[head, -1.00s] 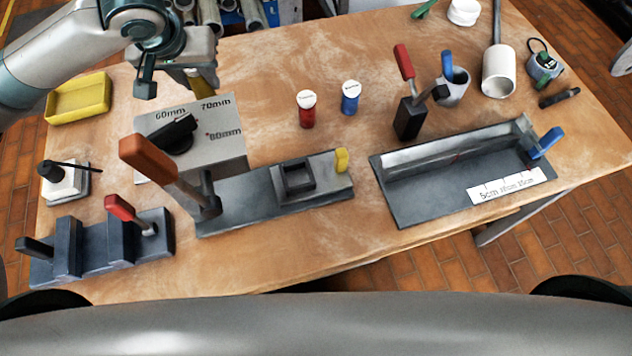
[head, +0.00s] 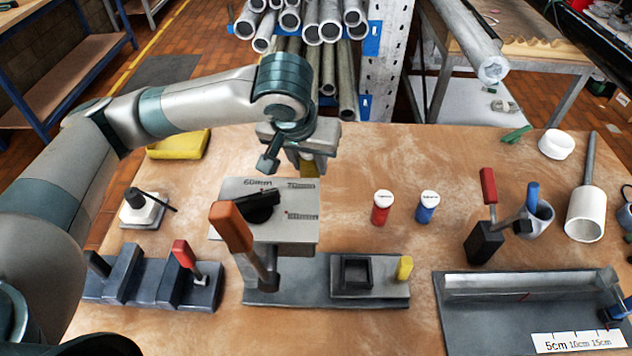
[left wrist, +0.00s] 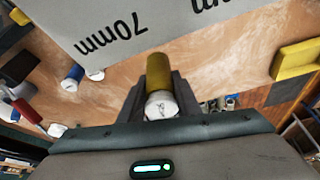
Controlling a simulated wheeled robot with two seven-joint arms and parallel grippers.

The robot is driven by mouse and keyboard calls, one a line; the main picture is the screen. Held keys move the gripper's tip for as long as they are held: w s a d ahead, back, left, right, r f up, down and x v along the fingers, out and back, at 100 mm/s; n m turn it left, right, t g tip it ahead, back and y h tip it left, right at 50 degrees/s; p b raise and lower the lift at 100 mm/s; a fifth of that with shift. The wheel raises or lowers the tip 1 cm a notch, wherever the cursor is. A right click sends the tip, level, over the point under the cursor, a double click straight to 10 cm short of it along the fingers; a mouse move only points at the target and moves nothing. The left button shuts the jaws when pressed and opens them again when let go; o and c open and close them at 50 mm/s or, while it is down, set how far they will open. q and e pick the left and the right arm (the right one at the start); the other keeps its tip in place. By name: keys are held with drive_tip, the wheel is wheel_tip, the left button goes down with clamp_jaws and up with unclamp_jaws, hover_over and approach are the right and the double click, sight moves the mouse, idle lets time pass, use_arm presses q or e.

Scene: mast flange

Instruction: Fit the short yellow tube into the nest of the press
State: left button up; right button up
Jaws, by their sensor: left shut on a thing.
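My left gripper (head: 308,163) is above the table behind the grey block, near its 70mm label. It is shut on the short yellow tube (left wrist: 158,70), whose white end faces the camera in the left wrist view. In the head view only a bit of the tube (head: 309,169) shows below the fingers. The press (head: 315,284) is a long dark base with an orange lever (head: 231,228) at its left. A square-framed nest (head: 357,272) sits on its right half and looks empty. My right gripper is not in view.
The grey marked block (head: 285,232) stands between the gripper and the press. Red (head: 381,208) and blue (head: 427,207) capped bottles stand right of it. A yellow tray (head: 180,145) is at back left. A dark trough (head: 480,318) is at front right.

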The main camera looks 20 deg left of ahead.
use_arm(q)
drive_tip(key=s+d+r, duration=0.1)
drive_tip(key=s+d, duration=0.2)
drive_tip(key=d, duration=0.6)
drive_tip(key=shift+s+r, duration=0.35)
drive_tip(key=shift+r, duration=0.05)
drive_tip(key=shift+r, duration=0.1)
